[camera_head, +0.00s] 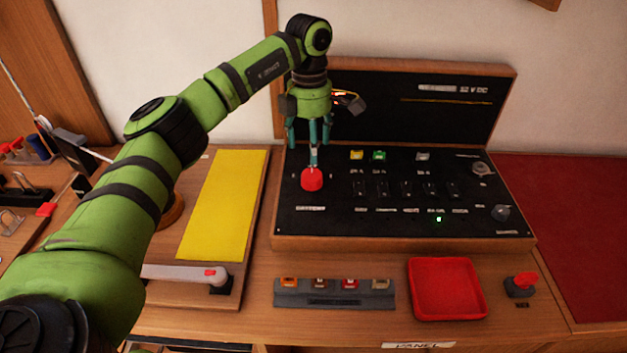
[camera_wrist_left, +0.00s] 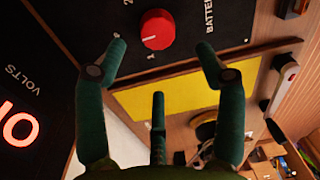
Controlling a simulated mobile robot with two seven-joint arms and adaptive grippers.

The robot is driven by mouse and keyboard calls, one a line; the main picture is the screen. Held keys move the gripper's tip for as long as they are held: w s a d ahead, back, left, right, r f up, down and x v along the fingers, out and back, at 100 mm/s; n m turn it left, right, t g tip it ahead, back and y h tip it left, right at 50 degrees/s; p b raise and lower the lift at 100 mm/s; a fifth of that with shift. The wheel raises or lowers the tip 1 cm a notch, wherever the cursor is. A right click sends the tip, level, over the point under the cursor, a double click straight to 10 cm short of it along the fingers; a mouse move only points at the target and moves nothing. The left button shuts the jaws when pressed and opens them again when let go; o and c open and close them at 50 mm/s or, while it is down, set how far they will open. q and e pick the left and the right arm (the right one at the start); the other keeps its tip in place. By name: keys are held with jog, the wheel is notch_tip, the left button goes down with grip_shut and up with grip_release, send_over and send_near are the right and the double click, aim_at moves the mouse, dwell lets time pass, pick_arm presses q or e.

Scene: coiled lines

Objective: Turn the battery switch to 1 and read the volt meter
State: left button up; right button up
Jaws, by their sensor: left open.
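The battery switch is a round red knob (camera_head: 312,179) at the left front of the black panel (camera_head: 340,215). It also shows in the left wrist view (camera_wrist_left: 157,28), with BATTERY lettering beside it. A white line on it points roughly toward the printed 1. My left gripper (camera_head: 311,152) is open, fingers pointing down, just above the knob. The fingers look apart from it in the wrist view. The volt meter (camera_wrist_left: 18,125) shows lit red digits, partly cut off by that view's edge; I make out 10. In the head view my gripper mostly hides it. My right gripper is not in view.
Several black switches (camera_head: 395,189) and a lit green lamp (camera_head: 438,219) are on the panel right of the knob. A yellow mat (camera_head: 222,205) lies left. In front are a grey block with coloured pieces (camera_head: 335,299), a red tray (camera_head: 446,262) and a red-topped control (camera_head: 522,284).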

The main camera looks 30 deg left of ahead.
aim_at(312, 174)
pick_arm(q)
jog(key=shift+d+f, duration=0.1)
jog(key=shift+f, duration=0.85)
notch_tip(312, 174, down, 5)
jog(key=shift+r+p, duration=0.1)
jog(key=shift+p, duration=0.95)
jog(key=shift+f, duration=0.55)
jog(key=shift+d, duration=0.1)
jog(key=c, duration=1.1)
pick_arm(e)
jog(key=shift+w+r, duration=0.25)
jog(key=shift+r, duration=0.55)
